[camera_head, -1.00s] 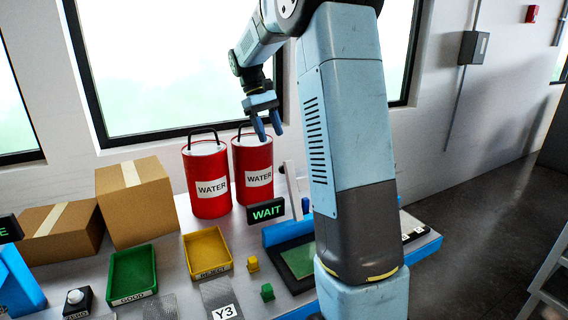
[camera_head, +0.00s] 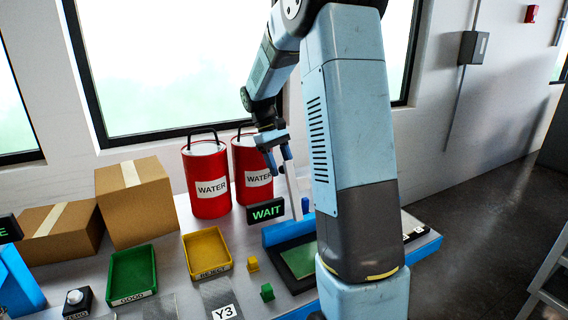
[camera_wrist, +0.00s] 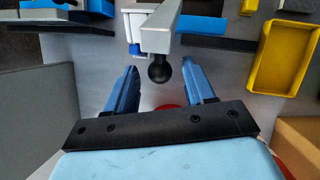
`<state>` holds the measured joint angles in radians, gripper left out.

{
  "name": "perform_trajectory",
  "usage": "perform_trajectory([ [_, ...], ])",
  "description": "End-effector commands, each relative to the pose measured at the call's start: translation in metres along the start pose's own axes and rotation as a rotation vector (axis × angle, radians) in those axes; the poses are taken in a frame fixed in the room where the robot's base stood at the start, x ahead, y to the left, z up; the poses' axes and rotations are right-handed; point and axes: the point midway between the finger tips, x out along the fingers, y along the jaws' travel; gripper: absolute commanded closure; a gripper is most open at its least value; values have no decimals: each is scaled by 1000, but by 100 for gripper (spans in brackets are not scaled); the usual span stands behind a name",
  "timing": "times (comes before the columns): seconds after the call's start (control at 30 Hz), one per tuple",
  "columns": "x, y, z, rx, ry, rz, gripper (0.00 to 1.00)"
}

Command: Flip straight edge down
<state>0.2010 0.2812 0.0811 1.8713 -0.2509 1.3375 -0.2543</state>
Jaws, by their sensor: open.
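The straight edge appears to be a pale upright bar (camera_head: 292,190) behind the WAIT sign in the head view. In the wrist view a light grey bar (camera_wrist: 160,38) with a black ball knob (camera_wrist: 159,69) at its end points toward my gripper. My gripper (camera_head: 279,163) is open, just above the bar's top in the head view. In the wrist view its two blue fingers (camera_wrist: 161,75) lie either side of the knob, with gaps on both sides and no visible contact.
Two red WATER cans (camera_head: 207,181) stand left of the bar. The WAIT sign (camera_head: 266,211) is in front of it. A yellow REJECT tray (camera_head: 206,252), a green GOOD tray (camera_head: 133,272) and cardboard boxes (camera_head: 137,203) stand further left. A window is behind.

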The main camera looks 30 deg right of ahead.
Motion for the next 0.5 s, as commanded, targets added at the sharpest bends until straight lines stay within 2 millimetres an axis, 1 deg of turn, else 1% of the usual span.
perform_trajectory([
  [0.07,0,0,0,0,0,0,46],
  [0.5,-1,0,0,-1,0,0,88],
])
